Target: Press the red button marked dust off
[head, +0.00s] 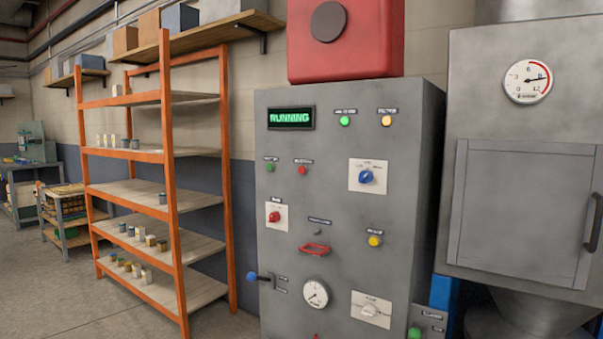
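A grey control cabinet (345,150) stands in the middle of the head view. A small red button (302,170) is on its upper left front, beside a small green button (269,168). Each has a dark label above it, too small to read. Lower left is a red knob (274,216) on a white plate, and a red handle (314,248) is below and to its right. I cannot tell by label which red control is marked dust off. A green display (291,117) reads RUNNING. Neither of my grippers is in view.
Green (345,121) and amber (386,120) lamps, a blue knob (366,176), a yellow button (375,240) and a blue-ended lever (253,276) share the cabinet front. An orange shelf rack (168,180) stands left. A grey hopper unit (520,210) with a gauge stands right. Floor (50,300) is open at lower left.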

